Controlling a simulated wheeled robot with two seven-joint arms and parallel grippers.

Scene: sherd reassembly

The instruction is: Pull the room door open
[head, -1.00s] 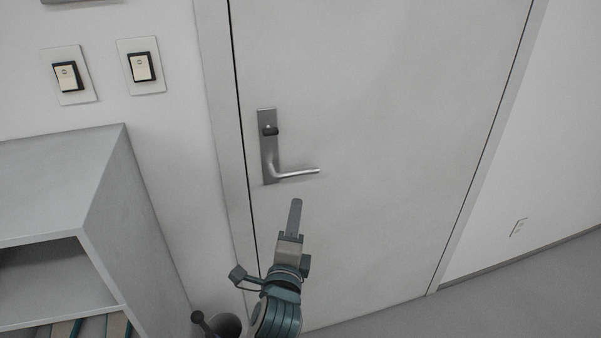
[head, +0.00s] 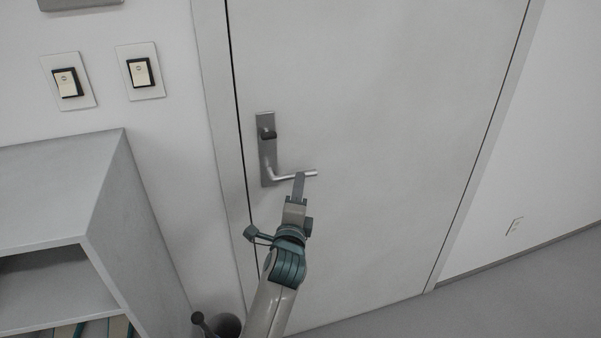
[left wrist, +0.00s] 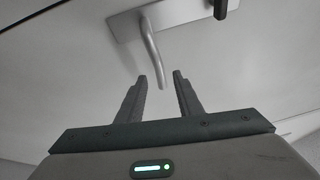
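The room door (head: 380,130) is pale grey and looks shut in its frame. Its silver lever handle (head: 285,177) points right from a tall plate, with a dark knob above it. My left gripper (head: 299,176) is at the lever's free end in the head view. In the left wrist view my left gripper (left wrist: 160,80) is open, and the lever (left wrist: 154,50) reaches toward the gap between its two fingers. I cannot tell whether a finger touches the lever. My right gripper is not in view.
A grey shelf unit (head: 60,185) with books stands left of the door. Two light switches (head: 69,82) are on the wall above it. A dark round bin (head: 226,326) stands low by the door frame. The floor (head: 520,275) at the right is clear.

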